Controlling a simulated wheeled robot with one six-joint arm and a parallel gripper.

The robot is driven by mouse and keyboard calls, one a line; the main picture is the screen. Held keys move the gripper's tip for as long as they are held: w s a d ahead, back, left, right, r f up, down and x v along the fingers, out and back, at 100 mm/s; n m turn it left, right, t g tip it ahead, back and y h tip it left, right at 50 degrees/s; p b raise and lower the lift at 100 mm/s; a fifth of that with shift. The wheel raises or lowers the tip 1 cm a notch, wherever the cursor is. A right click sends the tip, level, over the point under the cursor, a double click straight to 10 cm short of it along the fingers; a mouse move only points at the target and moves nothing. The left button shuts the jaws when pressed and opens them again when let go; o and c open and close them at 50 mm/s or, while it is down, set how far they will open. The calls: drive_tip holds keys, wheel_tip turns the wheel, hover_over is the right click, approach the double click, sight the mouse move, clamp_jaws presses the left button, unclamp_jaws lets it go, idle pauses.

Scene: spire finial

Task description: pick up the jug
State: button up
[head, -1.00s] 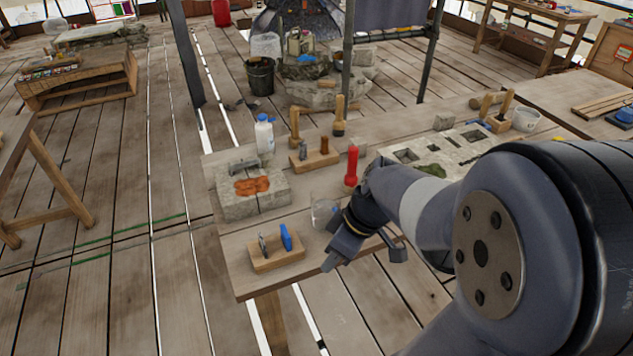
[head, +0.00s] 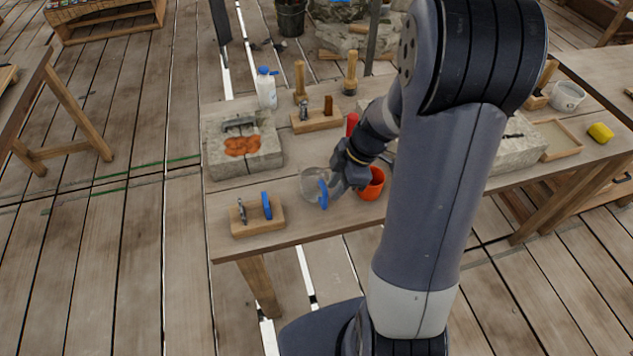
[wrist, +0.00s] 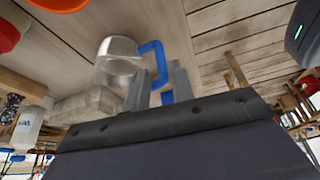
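The jug (head: 310,184) is a clear, see-through vessel with a blue handle (head: 324,194), standing near the front edge of the workbench (head: 330,216). In the wrist view the jug (wrist: 117,62) is left of centre, and its blue handle reaches to my fingers. My gripper (head: 337,184) is low at the jug's right side. In the wrist view my gripper (wrist: 160,84) has its two grey fingers apart, with part of the blue handle between them. Firm contact does not show. My forearm hides part of the bench to the right.
An orange cup (head: 373,184) stands close to the right of my gripper. A wooden block (head: 257,221) with clips is at the left front, with a stone block (head: 243,155) behind it. A white bottle (head: 266,90) and a wooden tool rack (head: 316,122) stand at the back.

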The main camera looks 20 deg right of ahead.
sight(327, 198)
drive_tip(key=shift+x, duration=2.7)
drive_tip(key=shift+c, duration=0.3)
clamp_jaws()
